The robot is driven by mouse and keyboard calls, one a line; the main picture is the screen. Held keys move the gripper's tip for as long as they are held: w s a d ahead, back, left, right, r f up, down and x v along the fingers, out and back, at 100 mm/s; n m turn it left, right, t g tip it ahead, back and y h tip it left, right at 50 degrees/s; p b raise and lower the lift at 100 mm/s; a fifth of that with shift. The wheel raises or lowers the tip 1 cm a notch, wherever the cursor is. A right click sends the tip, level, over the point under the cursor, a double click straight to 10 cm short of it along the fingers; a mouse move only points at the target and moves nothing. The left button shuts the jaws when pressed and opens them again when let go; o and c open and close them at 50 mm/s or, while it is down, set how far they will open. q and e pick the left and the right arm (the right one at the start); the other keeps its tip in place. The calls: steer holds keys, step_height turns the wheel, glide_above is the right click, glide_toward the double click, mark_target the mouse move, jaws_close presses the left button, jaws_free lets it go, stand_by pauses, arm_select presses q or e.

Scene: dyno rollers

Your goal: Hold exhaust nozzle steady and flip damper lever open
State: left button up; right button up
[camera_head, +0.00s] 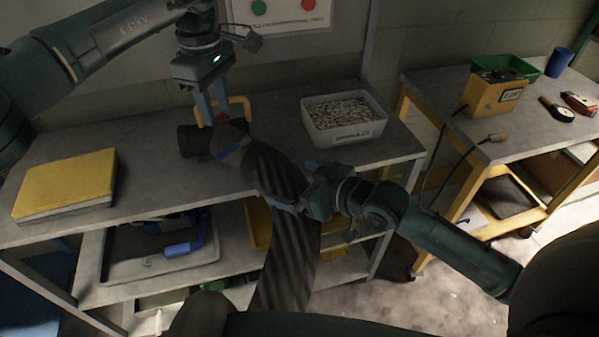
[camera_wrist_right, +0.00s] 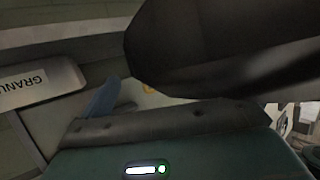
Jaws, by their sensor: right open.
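The exhaust nozzle (camera_head: 194,142) is a dark cylinder over the shelf top in the head view, with a yellow handle (camera_head: 243,104) and a striped dark hose (camera_head: 285,235) hanging from it. My left gripper (camera_head: 211,116) points down at the nozzle, its fingers at the yellow handle; whether they are closed on it is unclear. A large dark shape, probably the hose (camera_wrist_right: 220,50), fills the right wrist view's upper right.
A white bin of granules (camera_head: 345,135) stands right of the nozzle. A yellow case (camera_head: 66,184) lies at the shelf's left end. A lower grey tray (camera_head: 130,275) holds blue items. A yellow-legged table (camera_head: 520,138) with a yellow box stands at the right.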

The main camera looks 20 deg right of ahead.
mark_target(264, 167)
steer(key=x, duration=0.9)
steer(key=w+r+x, duration=0.1)
steer(key=x, duration=0.3)
steer(key=shift+d, duration=0.2)
steer(key=shift+c, duration=0.2)
arm_select(q)
steer(key=shift+c, duration=0.2)
arm_select(e)
steer(key=c, duration=1.7)
arm_select(q)
steer(key=shift+w+a+f+m+t+y, duration=0.2)
steer(key=shift+a+m+t+y, duration=0.1)
steer(key=shift+m+t, duration=0.1)
steer(key=c, duration=0.3)
arm_select(e)
steer(key=shift+c, duration=0.2)
arm_select(q)
steer(key=m+t, duration=0.1)
steer(key=w+a+m+t+y, duration=0.1)
steer(key=shift+w+m+y, duration=0.25)
steer(key=shift+m+y, duration=0.05)
steer(key=shift+m, duration=0.1)
jaws_close()
arm_select(e)
steer(key=shift+f, duration=0.1)
